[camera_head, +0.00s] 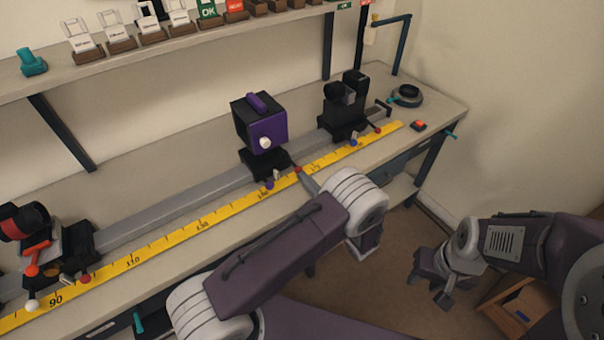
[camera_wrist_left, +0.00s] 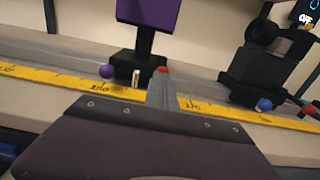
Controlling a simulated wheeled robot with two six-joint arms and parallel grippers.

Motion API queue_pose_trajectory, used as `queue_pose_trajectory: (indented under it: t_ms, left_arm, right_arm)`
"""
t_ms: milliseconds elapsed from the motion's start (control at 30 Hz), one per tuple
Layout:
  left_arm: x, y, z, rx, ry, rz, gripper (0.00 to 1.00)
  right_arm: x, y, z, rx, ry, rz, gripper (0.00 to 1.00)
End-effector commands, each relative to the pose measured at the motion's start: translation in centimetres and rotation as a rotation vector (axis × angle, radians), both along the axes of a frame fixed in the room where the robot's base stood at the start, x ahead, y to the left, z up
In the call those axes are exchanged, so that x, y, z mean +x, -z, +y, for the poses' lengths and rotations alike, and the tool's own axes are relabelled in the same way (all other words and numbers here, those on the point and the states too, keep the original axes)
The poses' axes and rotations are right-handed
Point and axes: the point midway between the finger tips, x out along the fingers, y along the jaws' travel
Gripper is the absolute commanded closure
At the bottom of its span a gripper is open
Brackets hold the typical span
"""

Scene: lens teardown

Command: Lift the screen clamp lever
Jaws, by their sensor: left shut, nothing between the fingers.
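The screen is a dark box with a purple face (camera_head: 268,132) on a black carrier on the rail; its purple underside shows in the left wrist view (camera_wrist_left: 148,12). At the carrier's foot are a purple knob (camera_head: 269,186), a small cream pin (camera_head: 276,175) and a red-tipped lever (camera_head: 298,169). The red tip also shows in the left wrist view (camera_wrist_left: 162,69). My left gripper (camera_head: 306,179) is shut and empty, its fingertips right at the red tip; contact cannot be told. My right gripper (camera_head: 432,288) hangs off the bench with its fingers apart.
A grey rail (camera_head: 180,200) and yellow scale (camera_head: 205,224) run along the bench. Another black carrier (camera_head: 345,115) stands right of the screen, and one with red and orange parts (camera_head: 40,250) at lower left. A shelf of labelled cards (camera_head: 150,42) is above.

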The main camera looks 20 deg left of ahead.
Motion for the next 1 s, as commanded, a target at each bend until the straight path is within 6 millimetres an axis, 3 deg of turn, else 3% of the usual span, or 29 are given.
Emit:
queue_pose_trajectory:
  t_ms: [367,1000]
  left_arm:
    - [0.1,-0.1,0.5,-0.001,-0.011,-0.002,1.00]
    - [0.2,-3.0,0.8,-0.003,-0.012,0.005,1.00]
  right_arm:
    - [0.0,-0.1,0.0,0.000,0.000,0.000,0.64]
    - [0.0,-2.7,0.0,0.000,0.000,0.000,0.64]
